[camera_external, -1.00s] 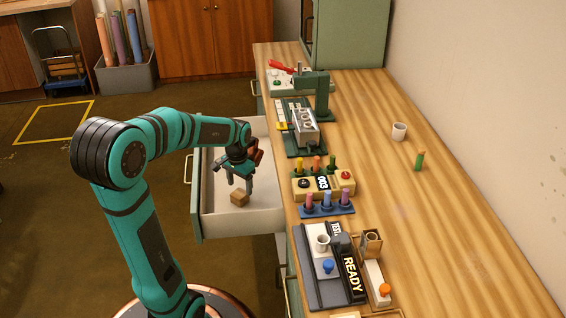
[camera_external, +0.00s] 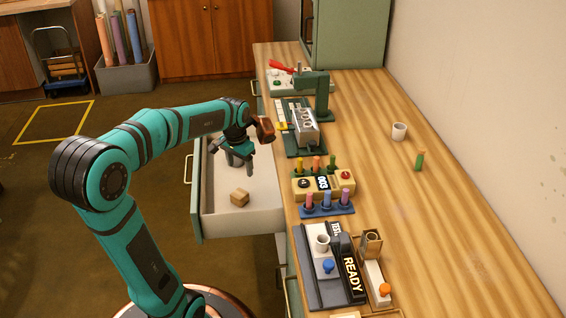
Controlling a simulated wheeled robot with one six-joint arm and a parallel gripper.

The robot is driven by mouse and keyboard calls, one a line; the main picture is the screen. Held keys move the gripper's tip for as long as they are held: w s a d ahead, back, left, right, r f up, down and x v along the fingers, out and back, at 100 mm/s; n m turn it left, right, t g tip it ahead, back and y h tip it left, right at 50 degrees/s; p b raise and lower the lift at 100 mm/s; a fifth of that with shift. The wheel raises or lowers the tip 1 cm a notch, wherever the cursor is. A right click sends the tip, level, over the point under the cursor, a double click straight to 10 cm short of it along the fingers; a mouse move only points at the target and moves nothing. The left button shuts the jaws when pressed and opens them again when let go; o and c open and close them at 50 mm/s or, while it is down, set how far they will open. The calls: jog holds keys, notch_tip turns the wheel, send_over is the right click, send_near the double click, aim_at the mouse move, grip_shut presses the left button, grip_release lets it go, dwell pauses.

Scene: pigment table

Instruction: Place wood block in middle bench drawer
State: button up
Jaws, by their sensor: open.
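The wood block (camera_external: 239,197) is a small brown cube lying on the floor of the open bench drawer (camera_external: 262,212), towards its near end. The drawer is pulled out to the left of the bench, with a pale inside and a green front. My gripper (camera_external: 239,163) is open and empty, above the drawer and behind the block in the picture. Its fingers point down and are apart from the block. The arm covers part of the drawer's far side.
The wooden bench (camera_external: 450,240) carries a green press (camera_external: 317,95), a peg rack (camera_external: 327,203), a READY panel (camera_external: 335,265), a white cup (camera_external: 399,131) and a green peg (camera_external: 419,160). A strip of bare bench top runs along the wall.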

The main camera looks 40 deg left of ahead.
jog(key=s+d+r+t, duration=0.4)
jog(key=r+t, duration=0.1)
jog(key=r, duration=0.4)
jog(key=s+d+r+t, duration=0.4)
jog(key=r+t, duration=0.2)
jog(key=r, duration=0.3)
jog(key=s+d+r+t, duration=0.4)
jog(key=r+t, duration=0.1)
jog(key=r, duration=0.4)
jog(key=shift+o, duration=0.4)
